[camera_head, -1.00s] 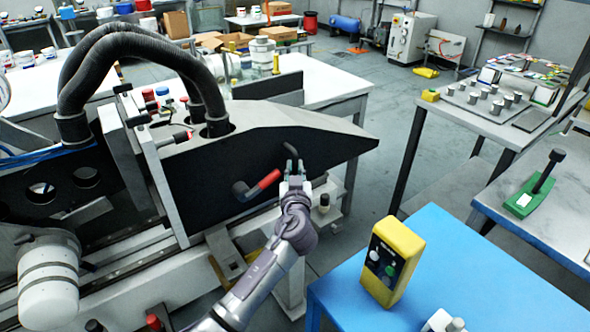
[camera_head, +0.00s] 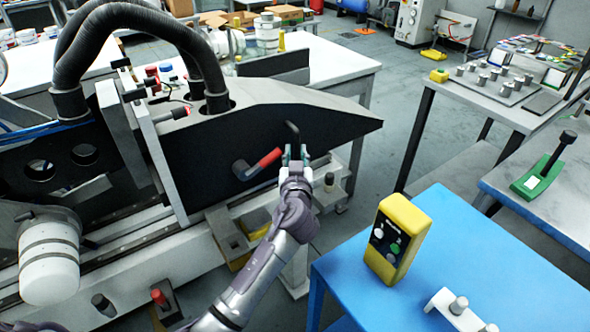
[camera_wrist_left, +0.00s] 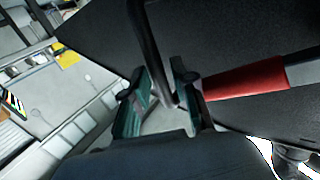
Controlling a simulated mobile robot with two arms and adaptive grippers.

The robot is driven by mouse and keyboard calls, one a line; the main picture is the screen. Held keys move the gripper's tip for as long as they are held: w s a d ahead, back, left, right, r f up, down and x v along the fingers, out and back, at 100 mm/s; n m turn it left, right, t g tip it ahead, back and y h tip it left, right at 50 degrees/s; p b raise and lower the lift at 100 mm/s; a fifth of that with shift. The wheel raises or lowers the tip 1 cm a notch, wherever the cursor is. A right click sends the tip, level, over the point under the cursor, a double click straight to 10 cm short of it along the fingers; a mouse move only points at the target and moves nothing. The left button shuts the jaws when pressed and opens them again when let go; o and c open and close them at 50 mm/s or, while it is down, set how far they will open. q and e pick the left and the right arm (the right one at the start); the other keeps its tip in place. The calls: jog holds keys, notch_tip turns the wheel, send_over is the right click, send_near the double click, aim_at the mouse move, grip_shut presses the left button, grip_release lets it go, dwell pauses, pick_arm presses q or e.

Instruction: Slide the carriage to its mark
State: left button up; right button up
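The carriage (camera_head: 215,150), a dark-sided wedge-shaped housing with a grey top, stands on a pale rail bed (camera_head: 130,262). A lever with a red grip (camera_head: 268,160) sticks out of its dark side, and a thin black bent handle (camera_head: 291,128) sits to its right. My left gripper (camera_head: 294,153) is at that handle, right of the red grip. In the left wrist view, the black handle (camera_wrist_left: 152,45) runs down between the two spread fingers (camera_wrist_left: 160,97), and the red grip (camera_wrist_left: 245,81) is just to their right. I cannot make out the carriage's mark.
Thick black hoses (camera_head: 130,35) arch over the carriage. Bare floor (camera_head: 375,145) lies beyond the carriage's pointed end.

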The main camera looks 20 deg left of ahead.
pick_arm(q)
jog(key=v, duration=1)
jog(key=shift+a, duration=0.15)
